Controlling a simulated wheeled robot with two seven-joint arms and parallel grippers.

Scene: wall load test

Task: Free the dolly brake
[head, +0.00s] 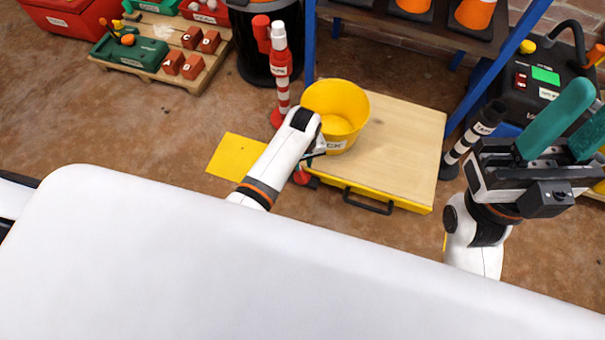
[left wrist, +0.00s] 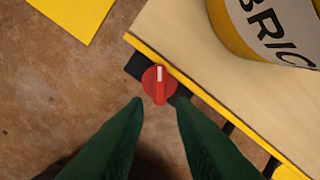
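The dolly (head: 400,150) has a pale wooden deck, yellow edges and a black front handle. A red knob with a white mark (left wrist: 160,78) is on a dark plate at the dolly's corner. In the head view a red part (head: 302,177) shows there, partly hidden by my left arm. My left gripper (head: 313,157) is mostly hidden behind its wrist. In the left wrist view its green fingers (left wrist: 159,103) are apart, with the knob just ahead of and between the tips; contact cannot be told. My right gripper (head: 568,125) is open and empty, its teal fingers apart.
A yellow bucket (head: 325,98) stands on the deck's left part. A red-and-white post (head: 282,75) is behind the dolly, a black-and-white post (head: 470,135) right of it. A yellow floor patch (head: 235,156) lies left. A blue-framed shelf (head: 486,72) stands behind. Floor at left is open.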

